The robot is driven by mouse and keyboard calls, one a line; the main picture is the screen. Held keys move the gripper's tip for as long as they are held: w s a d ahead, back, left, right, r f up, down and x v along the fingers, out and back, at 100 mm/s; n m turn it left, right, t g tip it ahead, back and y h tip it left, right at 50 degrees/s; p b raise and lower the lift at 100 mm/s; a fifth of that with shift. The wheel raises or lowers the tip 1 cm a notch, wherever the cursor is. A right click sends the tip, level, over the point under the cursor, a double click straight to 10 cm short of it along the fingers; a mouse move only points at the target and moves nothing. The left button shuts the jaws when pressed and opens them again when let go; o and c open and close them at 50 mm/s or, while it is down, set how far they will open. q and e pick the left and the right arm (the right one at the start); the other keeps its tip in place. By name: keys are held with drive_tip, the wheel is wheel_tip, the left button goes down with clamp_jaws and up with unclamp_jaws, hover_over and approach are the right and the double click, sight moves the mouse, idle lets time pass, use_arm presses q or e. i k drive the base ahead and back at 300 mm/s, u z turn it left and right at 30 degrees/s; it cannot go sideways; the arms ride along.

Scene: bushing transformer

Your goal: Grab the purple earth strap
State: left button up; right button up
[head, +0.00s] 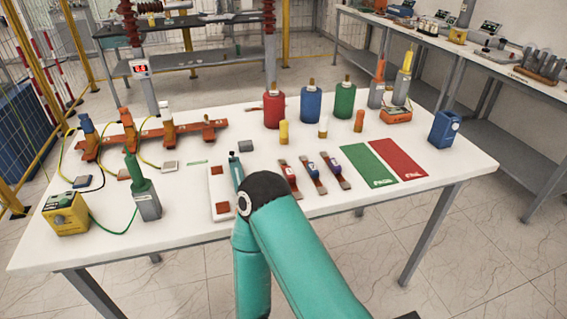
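Three short straps with red-brown ends lie side by side near the middle of the white table. The rightmost strap has a purple middle (333,166). The middle one has a blue centre (311,171), and the left one has a red centre (289,174). One of my teal arms rises from the bottom of the head view and bends just left of the straps, near the table's front edge. The purple strap is in full view and clear of the arm.
Green and red mats (369,163) lie right of the straps. Red, blue and green bottles (310,105) stand behind. A white board (221,192) lies left, partly behind my arm. A yellow box (66,213) and a grey-green device (146,198) stand farther left.

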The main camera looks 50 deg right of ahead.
sight(334, 165)
drive_tip(key=z, duration=0.95)
drive_tip(key=i, duration=0.1)
drive_tip(key=u, duration=1.7)
drive_tip(key=k, duration=1.15)
drive_tip(key=z, duration=2.3)
drive_tip(key=k, duration=0.1)
drive_tip(key=u, duration=0.8)
drive_tip(key=i, duration=0.5)
drive_tip(key=u, duration=0.05)
